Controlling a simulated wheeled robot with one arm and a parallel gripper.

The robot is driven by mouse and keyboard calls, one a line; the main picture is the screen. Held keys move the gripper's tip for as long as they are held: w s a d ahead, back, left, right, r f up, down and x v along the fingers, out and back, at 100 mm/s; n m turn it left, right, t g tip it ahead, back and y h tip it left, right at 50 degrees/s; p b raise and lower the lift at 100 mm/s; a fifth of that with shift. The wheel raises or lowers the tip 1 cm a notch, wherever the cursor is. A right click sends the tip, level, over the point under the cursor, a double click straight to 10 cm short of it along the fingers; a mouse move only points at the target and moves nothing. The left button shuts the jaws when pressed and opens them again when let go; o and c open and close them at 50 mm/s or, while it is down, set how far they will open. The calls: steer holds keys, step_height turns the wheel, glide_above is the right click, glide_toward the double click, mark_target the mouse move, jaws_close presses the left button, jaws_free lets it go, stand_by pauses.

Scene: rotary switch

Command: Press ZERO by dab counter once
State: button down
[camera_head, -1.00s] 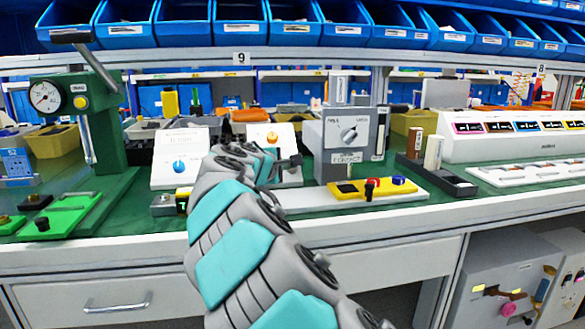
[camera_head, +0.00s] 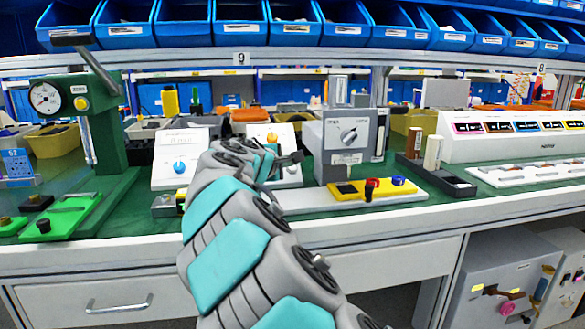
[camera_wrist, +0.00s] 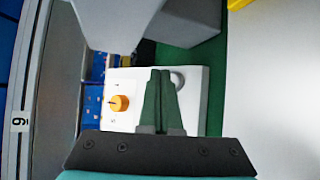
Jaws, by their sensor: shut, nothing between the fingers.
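My gripper (camera_wrist: 160,80) is shut and empty, its two dark fingers together in the wrist view. It points at a white panel (camera_wrist: 140,88) with an orange knob (camera_wrist: 119,103). A grey round part (camera_wrist: 178,79) of this panel shows partly behind the fingertips; I cannot tell whether they touch. In the head view my gripper (camera_head: 294,158) is in front of the same panel (camera_head: 284,132) with its orange knob (camera_head: 272,138). A small dark device (camera_head: 165,205) stands left of my arm, partly covered by it. I cannot read any ZERO or dab counter label.
A white panel with a blue knob (camera_head: 179,167) is left of my arm. A green press (camera_head: 105,130) is at left.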

steer(key=s+r+p, duration=0.1)
steer(key=r, duration=0.1)
steer(key=s+r+p, duration=0.1)
steer(key=s, duration=0.1)
steer(key=shift+d+r, duration=0.4)
stand_by(0.4)
